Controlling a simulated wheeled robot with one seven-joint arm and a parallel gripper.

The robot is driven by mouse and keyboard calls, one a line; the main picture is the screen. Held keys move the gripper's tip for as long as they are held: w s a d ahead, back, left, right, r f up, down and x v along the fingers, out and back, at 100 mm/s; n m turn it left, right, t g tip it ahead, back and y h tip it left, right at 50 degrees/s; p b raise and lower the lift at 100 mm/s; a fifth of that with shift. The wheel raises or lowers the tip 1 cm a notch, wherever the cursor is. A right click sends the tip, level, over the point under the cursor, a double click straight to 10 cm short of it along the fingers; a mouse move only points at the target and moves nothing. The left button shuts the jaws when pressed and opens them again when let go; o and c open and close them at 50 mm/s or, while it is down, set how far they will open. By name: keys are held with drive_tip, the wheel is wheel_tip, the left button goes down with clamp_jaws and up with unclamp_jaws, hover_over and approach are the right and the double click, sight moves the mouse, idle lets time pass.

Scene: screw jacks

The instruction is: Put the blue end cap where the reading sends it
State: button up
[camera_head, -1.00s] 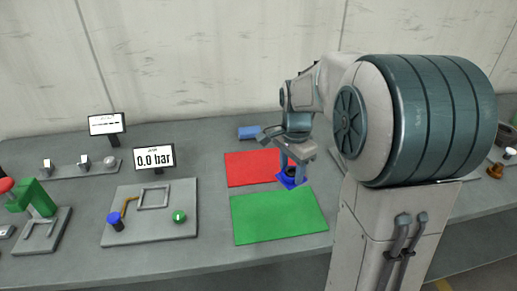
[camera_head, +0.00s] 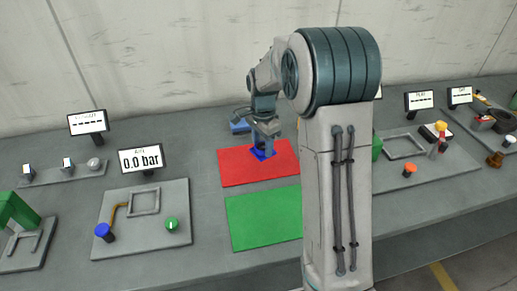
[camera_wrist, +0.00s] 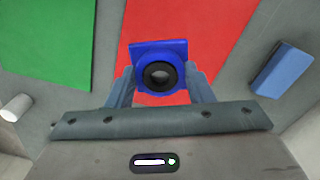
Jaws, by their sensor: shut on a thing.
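The blue end cap (camera_wrist: 145,50) is a square blue piece with a black ring. My gripper (camera_wrist: 160,88) is shut on it in the wrist view. In the head view my gripper (camera_head: 264,146) points down with the blue end cap (camera_head: 260,155) at its tip, over the red mat (camera_head: 232,170). I cannot tell whether the cap touches the mat. The green mat (camera_head: 258,215) lies in front of the red one, its right end hidden by my arm. A display (camera_head: 141,160) reads "0.0 bar" above a grey plate.
The grey plate (camera_head: 170,230) holds a blue knob (camera_head: 103,231) and a green button (camera_head: 171,224). A blue block (camera_head: 239,126) lies behind the red mat. Other stations with displays stand at far left and right.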

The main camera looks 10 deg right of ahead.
sight(258, 152)
drive_tip(key=shift+w+a+f, duration=0.2)
drive_tip(key=shift+w+f, duration=0.2)
drive_tip(key=shift+w, duration=0.2)
drive_tip(key=shift+w+a+f, duration=0.2)
drive_tip(key=shift+w+f, duration=0.15)
drive_tip(key=shift+w, duration=0.25)
drive_tip(key=shift+f+p, duration=0.6)
drive_tip(key=shift+f, duration=1.4)
drive_tip(key=shift+f, duration=0.1)
drive_tip(key=o, duration=1.2)
